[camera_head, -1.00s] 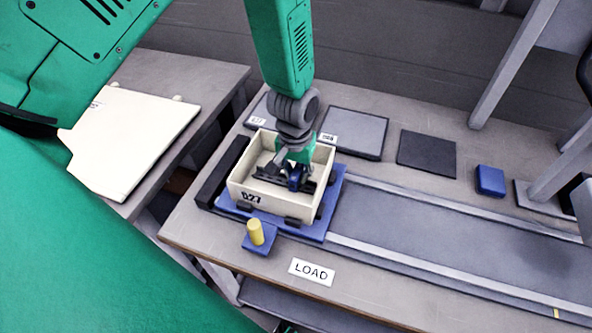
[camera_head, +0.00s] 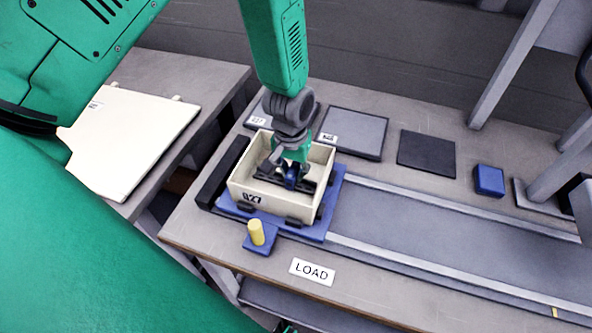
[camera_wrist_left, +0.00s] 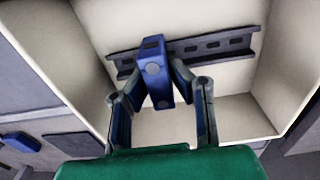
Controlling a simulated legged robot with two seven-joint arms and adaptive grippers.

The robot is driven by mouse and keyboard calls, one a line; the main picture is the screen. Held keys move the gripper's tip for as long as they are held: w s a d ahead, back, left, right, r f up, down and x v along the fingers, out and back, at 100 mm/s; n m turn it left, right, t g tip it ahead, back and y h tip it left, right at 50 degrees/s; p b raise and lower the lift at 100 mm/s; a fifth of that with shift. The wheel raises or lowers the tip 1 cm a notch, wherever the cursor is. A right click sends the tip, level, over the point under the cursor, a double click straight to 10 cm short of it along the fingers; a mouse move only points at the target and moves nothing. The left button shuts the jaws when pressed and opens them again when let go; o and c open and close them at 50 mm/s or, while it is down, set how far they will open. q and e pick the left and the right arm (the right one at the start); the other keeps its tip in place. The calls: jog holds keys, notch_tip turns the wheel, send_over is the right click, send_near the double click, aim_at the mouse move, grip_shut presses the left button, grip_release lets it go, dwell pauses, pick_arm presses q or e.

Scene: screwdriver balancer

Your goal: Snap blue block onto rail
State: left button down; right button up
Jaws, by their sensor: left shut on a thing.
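A blue block (camera_wrist_left: 153,72) is held between the fingers of my left gripper (camera_wrist_left: 157,82). In the left wrist view it stands in front of the slotted dark rail (camera_wrist_left: 215,48), overlapping it in the picture; I cannot tell whether it touches or is seated. In the head view my left gripper (camera_head: 291,180) reaches down inside the bin, and the block is mostly hidden by the gripper. My right gripper is not in view.
The bin sits on a blue plate (camera_head: 334,205) at the left end of a grey conveyor track (camera_head: 450,225). A yellow peg (camera_head: 256,232) stands in front. Grey pads (camera_head: 353,134), a black pad (camera_head: 426,153) and a blue box (camera_head: 489,180) lie behind.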

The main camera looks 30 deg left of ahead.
pick_arm(q)
jog(key=shift+a+f, duration=0.15)
jog(key=shift+f, duration=0.05)
jog(key=shift+f, duration=0.15)
dwell(0.3)
dwell(0.4)
jog(key=shift+f, duration=0.1)
jog(key=c, duration=1.4)
grip_release()
jog(key=shift+o, duration=0.2)
